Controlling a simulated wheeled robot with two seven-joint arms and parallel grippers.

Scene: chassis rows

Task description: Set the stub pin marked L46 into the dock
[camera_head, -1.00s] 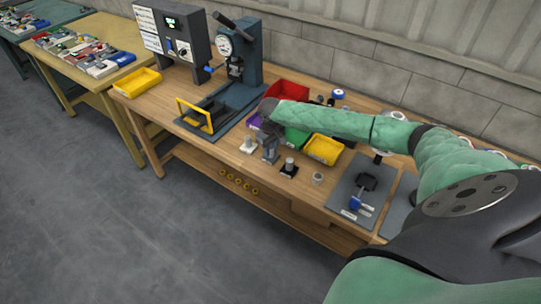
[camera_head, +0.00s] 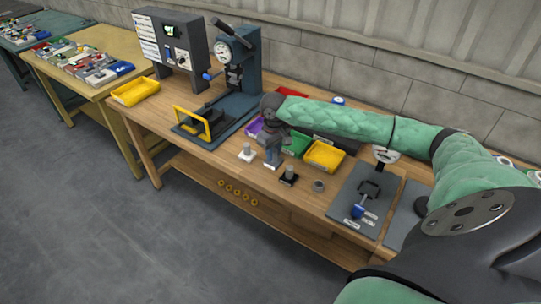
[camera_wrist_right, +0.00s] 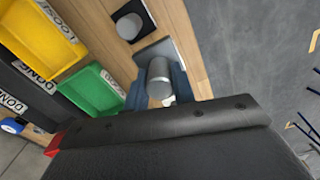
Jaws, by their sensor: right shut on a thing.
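My right gripper (camera_head: 271,162) points down at the front of the bench, between a pin on a white base (camera_head: 247,153) and a pin on a black base (camera_head: 289,175). In the right wrist view its blue fingers (camera_wrist_right: 163,85) are shut on a grey cylindrical pin (camera_wrist_right: 160,70), with a pale plate beneath it. I cannot tell whether the pin touches that plate. No L46 marking is readable, and I cannot tell which fixture is the dock. My left gripper is not in view.
Yellow (camera_head: 325,156), green (camera_head: 297,145) and purple (camera_head: 254,127) bins stand behind the gripper. A press (camera_head: 238,60) and a control box (camera_head: 172,50) stand at the back left. My right arm covers part of the bench.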

